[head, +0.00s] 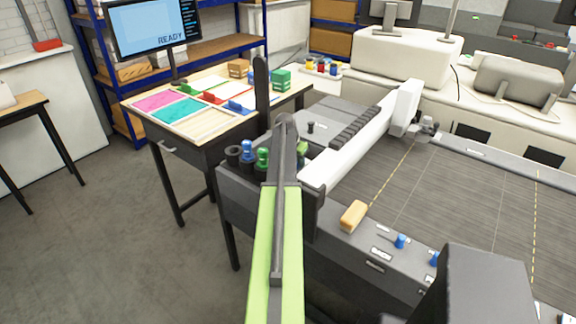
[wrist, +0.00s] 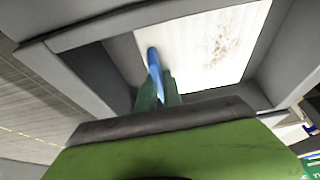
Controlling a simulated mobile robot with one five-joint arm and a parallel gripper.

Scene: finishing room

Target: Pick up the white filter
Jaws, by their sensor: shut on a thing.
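The white filter (wrist: 205,48) shows in the wrist view as a pale flat panel with brown specks of dirt. It lies within a dark grey frame (wrist: 110,75). The other finger cannot be made out. In the head view my green and grey arm reaches towards the dark end of the machine. The filter and the jaws are not distinguishable there.
The large cutting machine (head: 470,195) has a white gantry (head: 365,137) across its bed. A yellow block (head: 353,215) and blue knobs (head: 400,241) sit on its near edge. A wooden sorting table (head: 215,85) with coloured trays stands behind left. Grey floor (head: 100,235) at left is open.

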